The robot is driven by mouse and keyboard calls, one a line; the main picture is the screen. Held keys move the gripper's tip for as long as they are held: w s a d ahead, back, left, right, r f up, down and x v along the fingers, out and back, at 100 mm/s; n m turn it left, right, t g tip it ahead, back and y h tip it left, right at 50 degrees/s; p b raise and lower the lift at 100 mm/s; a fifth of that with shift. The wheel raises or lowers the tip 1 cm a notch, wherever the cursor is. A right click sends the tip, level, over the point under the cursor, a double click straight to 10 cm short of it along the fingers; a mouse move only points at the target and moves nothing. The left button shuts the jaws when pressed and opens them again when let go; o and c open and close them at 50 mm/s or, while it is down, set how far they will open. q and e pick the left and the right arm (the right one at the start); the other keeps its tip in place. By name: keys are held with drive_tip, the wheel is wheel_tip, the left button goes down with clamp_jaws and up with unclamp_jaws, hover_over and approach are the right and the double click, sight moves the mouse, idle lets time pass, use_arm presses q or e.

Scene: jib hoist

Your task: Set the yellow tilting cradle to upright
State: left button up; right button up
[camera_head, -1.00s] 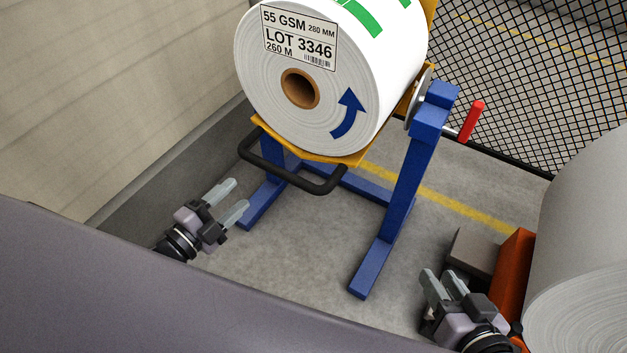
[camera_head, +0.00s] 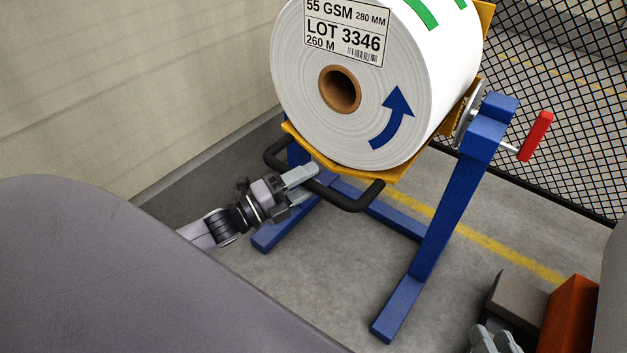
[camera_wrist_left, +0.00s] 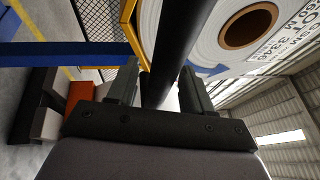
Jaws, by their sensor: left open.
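The yellow cradle (camera_head: 400,174) hangs in a blue stand (camera_head: 443,215) and carries a white paper roll (camera_head: 300,105). The roll lies over, its end face and brown core toward me. A black bar handle (camera_head: 345,198) sticks out from the cradle's near edge. My left gripper (camera_head: 308,183) is at the left part of this handle with its jaws open. In the left wrist view the black bar (camera_wrist_left: 178,45) runs between the two fingers (camera_wrist_left: 160,88), which are not closed on it. My right gripper (camera_head: 494,340) shows only its fingertips at the bottom edge, apart and empty.
A red-gripped lever (camera_head: 535,136) sticks out from the stand's right post. A wall (camera_head: 120,90) stands at left and a mesh fence (camera_head: 560,90) behind. An orange part (camera_head: 572,312) and a grey block (camera_head: 515,305) are at lower right. The floor before the stand is clear.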

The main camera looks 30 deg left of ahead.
use_arm(q)
drive_tip(key=shift+w+d+r, duration=0.1)
drive_tip(key=shift+w+d, duration=0.25)
drive_tip(key=shift+w, duration=0.3)
